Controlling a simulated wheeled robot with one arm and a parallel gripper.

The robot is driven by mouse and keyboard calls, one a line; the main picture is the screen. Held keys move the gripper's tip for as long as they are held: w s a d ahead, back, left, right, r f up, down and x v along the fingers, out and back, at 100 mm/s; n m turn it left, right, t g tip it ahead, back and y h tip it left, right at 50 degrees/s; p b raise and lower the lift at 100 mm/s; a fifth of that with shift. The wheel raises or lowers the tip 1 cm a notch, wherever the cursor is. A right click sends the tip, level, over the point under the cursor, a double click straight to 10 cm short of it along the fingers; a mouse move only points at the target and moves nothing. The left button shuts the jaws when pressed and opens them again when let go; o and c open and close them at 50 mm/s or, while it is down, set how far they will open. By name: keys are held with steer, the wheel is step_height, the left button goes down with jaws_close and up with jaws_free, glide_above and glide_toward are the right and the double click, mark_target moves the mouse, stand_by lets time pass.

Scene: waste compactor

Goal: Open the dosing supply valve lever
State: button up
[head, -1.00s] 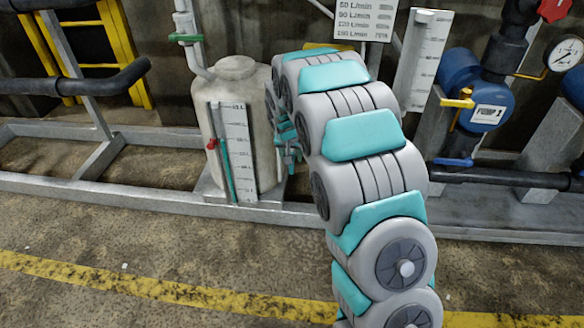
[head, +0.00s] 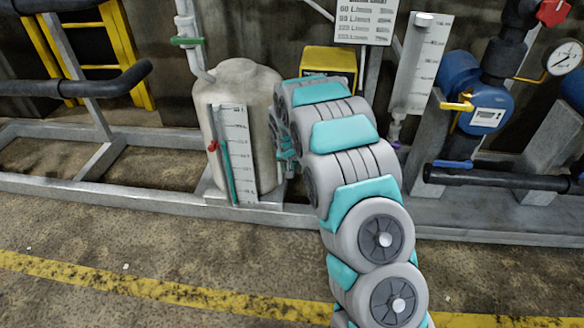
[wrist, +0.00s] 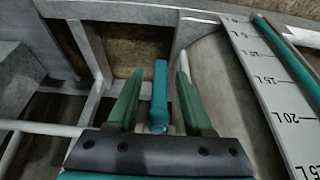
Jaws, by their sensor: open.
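A teal-blue lever (wrist: 160,88), likely the dosing supply valve lever, stands between the fingers of my gripper (wrist: 160,66) in the wrist view. My gripper is open, with one green finger on each side of the lever. Small gaps show on both sides, and I cannot tell whether either finger touches it. In the head view my gripper (head: 286,152) is beside the right side of the pale dosing tank (head: 262,110), mostly hidden by my arm. The lever cannot be made out there.
The tank's scale board (head: 238,150) is close to my gripper, and shows at right in the wrist view (wrist: 270,85). A grey frame rail (head: 120,190) runs along the floor. A yellow box (head: 330,62), blue pump (head: 487,105) and gauge (head: 564,55) stand to the right.

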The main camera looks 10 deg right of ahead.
jaws_close()
stand_by(0.3)
stand_by(1.1)
